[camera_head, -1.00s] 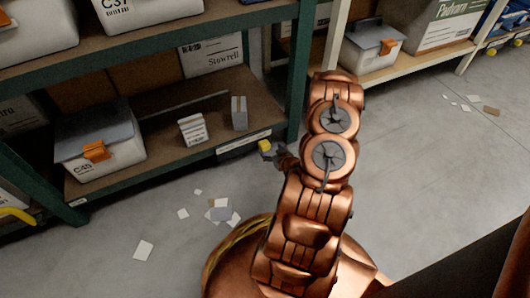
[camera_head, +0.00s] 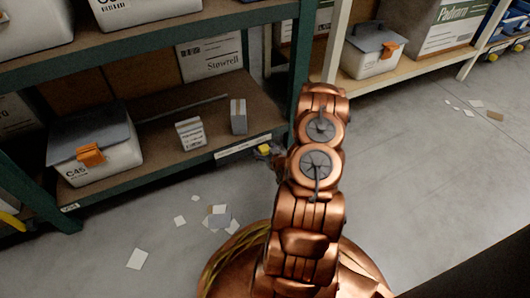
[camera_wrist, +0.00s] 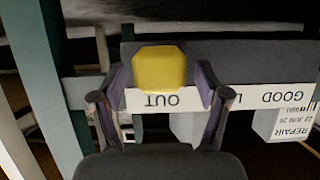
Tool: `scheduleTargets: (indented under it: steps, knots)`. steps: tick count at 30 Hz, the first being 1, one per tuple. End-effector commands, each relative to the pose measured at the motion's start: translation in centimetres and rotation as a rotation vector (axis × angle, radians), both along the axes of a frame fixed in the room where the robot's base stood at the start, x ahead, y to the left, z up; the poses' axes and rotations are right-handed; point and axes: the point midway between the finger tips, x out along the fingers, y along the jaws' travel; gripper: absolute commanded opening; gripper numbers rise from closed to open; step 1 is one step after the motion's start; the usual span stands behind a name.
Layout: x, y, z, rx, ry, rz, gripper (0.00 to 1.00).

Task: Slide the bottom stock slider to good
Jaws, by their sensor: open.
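The yellow stock slider (camera_wrist: 159,67) sits over the OUT end of a white label strip (camera_wrist: 222,98) on the shelf's front edge. The strip looks upside down in the wrist view, with GOOD toward the right and a partly hidden word between. My gripper (camera_wrist: 160,100) is open, with one finger on each side of the slider; I cannot tell whether either touches it. In the head view the slider (camera_head: 264,150) shows at the right end of the bottom shelf's strip (camera_head: 240,147), with my gripper (camera_head: 270,153) partly hidden by my arm.
A green rack post (camera_head: 299,75) stands close to the slider. The bottom shelf (camera_head: 150,140) holds a grey-lidded bin (camera_head: 95,150) and small white boxes (camera_head: 191,133). Paper scraps (camera_head: 219,217) lie on the floor. A REPAIR box (camera_wrist: 287,122) shows behind the strip.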

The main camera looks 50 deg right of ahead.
Motion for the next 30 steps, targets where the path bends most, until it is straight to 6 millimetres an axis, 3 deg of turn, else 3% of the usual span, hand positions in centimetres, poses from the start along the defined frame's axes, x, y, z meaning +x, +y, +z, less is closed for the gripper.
scheduleTargets:
  steps: [10,30]
  knots:
    - [0.26,-0.04,-0.06,0.000,0.000,0.001,0.75]
    - [0.24,-0.01,-0.07,0.000,0.000,0.001,0.05]
